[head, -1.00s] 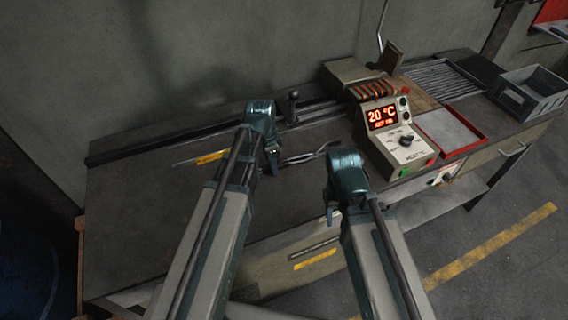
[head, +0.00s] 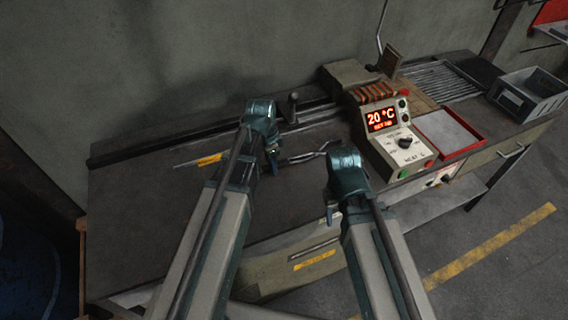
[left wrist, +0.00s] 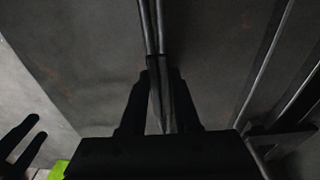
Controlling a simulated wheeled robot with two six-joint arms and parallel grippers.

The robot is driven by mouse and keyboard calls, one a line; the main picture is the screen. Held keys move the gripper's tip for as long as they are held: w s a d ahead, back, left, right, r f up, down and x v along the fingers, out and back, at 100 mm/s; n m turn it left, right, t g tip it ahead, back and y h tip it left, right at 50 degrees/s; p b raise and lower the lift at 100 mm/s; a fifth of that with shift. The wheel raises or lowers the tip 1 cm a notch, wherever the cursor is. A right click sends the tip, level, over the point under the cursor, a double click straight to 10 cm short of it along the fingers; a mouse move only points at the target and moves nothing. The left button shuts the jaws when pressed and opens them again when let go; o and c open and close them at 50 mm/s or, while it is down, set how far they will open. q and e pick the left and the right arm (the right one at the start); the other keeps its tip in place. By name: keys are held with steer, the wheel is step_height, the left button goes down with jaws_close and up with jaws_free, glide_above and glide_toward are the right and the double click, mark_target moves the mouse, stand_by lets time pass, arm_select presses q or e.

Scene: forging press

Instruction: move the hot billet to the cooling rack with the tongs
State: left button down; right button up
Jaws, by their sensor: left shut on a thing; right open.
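My left gripper (head: 272,162) is shut on the dark metal tongs (head: 300,158), low over the bench; the tongs' jaws point right. In the left wrist view the tongs' two thin rods (left wrist: 152,28) run between my left fingers (left wrist: 160,85). My right gripper (head: 331,212) is open and empty near the bench's front edge. A heater unit (head: 392,132) with a red 20 °C display stands right of the tongs, with reddish coil bars (head: 371,94) behind it. A slatted metal rack (head: 438,77) lies further back right. I cannot make out the billet.
A red-rimmed tray (head: 449,132) lies right of the heater. A grey bin (head: 530,95) stands at the bench's right end. A yellow-marked strip (head: 208,160) lies left of my left gripper. A rail with a knob (head: 293,105) runs along the back.

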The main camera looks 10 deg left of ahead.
step_height(320, 180, up, 9)
steer(key=p, duration=0.8)
